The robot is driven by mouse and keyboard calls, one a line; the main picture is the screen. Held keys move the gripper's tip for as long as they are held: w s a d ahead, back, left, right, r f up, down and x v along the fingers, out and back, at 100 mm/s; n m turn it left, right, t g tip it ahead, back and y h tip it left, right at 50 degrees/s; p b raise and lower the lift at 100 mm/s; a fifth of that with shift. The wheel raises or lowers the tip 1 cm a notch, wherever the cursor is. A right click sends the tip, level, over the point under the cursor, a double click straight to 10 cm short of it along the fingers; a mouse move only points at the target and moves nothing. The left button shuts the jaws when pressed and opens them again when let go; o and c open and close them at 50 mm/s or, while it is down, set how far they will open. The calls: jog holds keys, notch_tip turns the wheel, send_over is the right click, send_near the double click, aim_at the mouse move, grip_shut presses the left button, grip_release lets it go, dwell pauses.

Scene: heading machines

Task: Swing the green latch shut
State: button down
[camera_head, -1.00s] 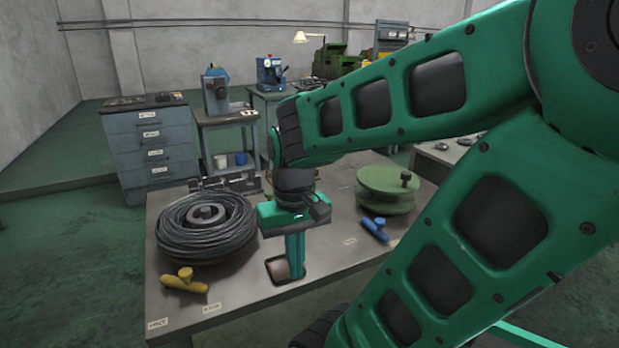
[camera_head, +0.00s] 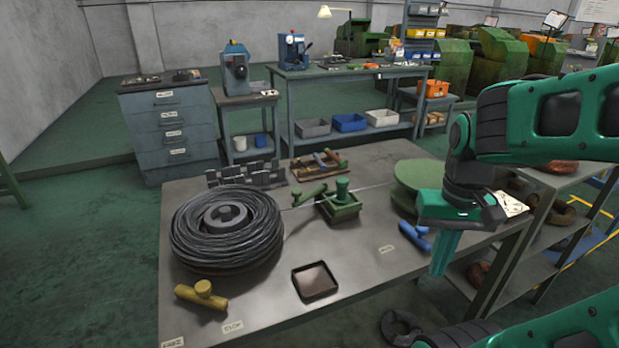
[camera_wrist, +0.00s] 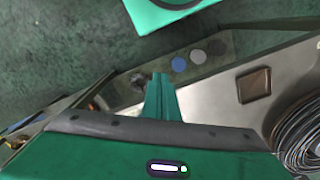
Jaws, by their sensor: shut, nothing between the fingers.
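The green latch (camera_head: 309,195) is a short bar lever at the left of a small green block with a knob (camera_head: 342,203), mid-table in the head view. The lever points left, away from the block, apparently swung out. My gripper (camera_head: 441,268) is shut and empty, pointing down near the table's right front edge, well right of the latch and apart from it. In the wrist view the closed fingers (camera_wrist: 160,85) show, but I cannot make out the latch there.
A wire coil (camera_head: 225,255), a yellow T-handle (camera_head: 203,294) and a square dish (camera_head: 315,282) are on the table (camera_head: 270,305). A blue handle (camera_head: 416,238) and a green spool (camera_head: 408,178) are beside my gripper. A rack (camera_head: 295,168) stands behind the latch.

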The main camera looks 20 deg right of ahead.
jog(key=shift+d, duration=0.1)
jog(key=w+a+r+n+t, duration=0.1)
jog(key=w+a+r+n, duration=0.15)
jog(key=w, duration=0.45)
jog(key=w+a+r+n+t, duration=0.1)
jog(key=w+r, duration=0.2)
jog(key=w, duration=0.5)
jog(key=w+a+r+n, duration=0.1)
jog(key=w+r+n, duration=0.15)
jog(key=w, duration=0.45)
jog(key=w+a+r+n+t, duration=0.1)
jog(key=w+a, duration=0.5)
jog(key=w, duration=0.1)
jog(key=w+a+r+n+t+y, duration=0.1)
jog(key=w+a+r+n, duration=0.1)
jog(key=w+a, duration=0.4)
jog(key=shift+w+a+r+n, duration=0.15)
jog(key=shift+w+r+n, duration=0.15)
jog(key=shift+w, duration=0.6)
jog(key=shift+f, duration=0.1)
